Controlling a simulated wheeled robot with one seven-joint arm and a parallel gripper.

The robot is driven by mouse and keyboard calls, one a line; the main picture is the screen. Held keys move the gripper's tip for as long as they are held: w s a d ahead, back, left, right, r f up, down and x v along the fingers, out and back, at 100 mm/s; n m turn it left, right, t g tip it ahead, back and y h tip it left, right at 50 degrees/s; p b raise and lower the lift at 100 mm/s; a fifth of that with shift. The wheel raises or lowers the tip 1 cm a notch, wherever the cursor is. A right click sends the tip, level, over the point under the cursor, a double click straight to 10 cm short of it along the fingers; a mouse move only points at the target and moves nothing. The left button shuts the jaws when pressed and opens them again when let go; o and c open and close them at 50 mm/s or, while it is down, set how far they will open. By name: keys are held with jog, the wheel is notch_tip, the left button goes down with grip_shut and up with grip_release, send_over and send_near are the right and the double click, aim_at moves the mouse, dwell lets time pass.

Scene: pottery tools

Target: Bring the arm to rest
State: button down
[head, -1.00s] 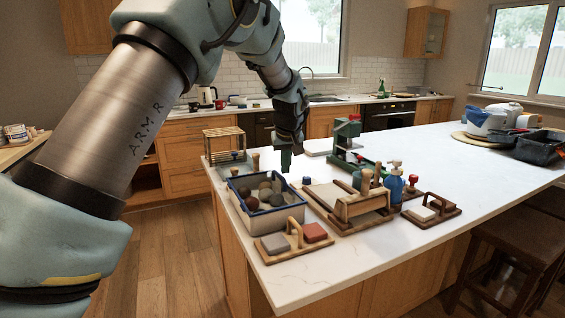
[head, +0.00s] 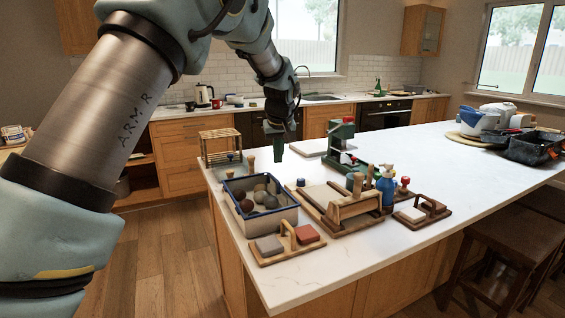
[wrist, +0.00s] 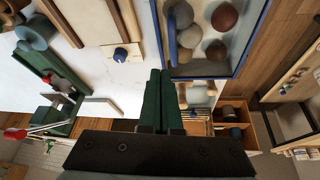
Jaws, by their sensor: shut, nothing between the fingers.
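My gripper (head: 279,173) hangs above the white counter, behind the blue-rimmed bin, with its green fingers pointing down. Its fingers lie side by side and hold nothing; they also show shut in the wrist view (wrist: 163,92). The fingertips are apart from the bin and from the other tools in the head view. My arm reaches in from the left side of that view.
A blue-rimmed bin (head: 276,219) holds several clay balls. The counter's middle (head: 430,160) is clear.

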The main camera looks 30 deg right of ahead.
jog(key=s+d+r+b, duration=0.2)
jog(key=s+d+r, duration=0.2)
jog(key=d, duration=0.2)
jog(key=shift+s+d+r, duration=0.3)
jog(key=shift+d+r, duration=0.05)
jog(key=shift+r, duration=0.05)
jog(key=w+a+f+n, duration=0.1)
jog(key=w+a+f, duration=0.1)
jog(key=a, duration=0.8)
jog(key=w+a+f+g+y, duration=0.1)
jog(key=w+a+f, duration=0.15)
jog(key=a, duration=0.65)
jog(key=w+a+f+n, duration=0.1)
jog(key=w+a, duration=0.2)
jog(key=a, duration=0.7)
jog(key=s+a+f, duration=0.2)
jog(key=s+a, duration=0.3)
jog(key=a, duration=0.3)
jog(key=s+a+f+g, duration=0.1)
jog(key=s+a+f, duration=0.2)
jog(key=s+a, duration=0.3)
jog(key=s+a+f+y, duration=0.1)
jog(key=s+a+f, duration=0.2)
jog(key=a, duration=0.9)
jog(key=s, duration=0.3)
jog(key=shift+s+a+f+n+g, duration=0.15)
jog(key=shift+n+g, duration=0.15)
jog(key=shift+n, duration=0.1)
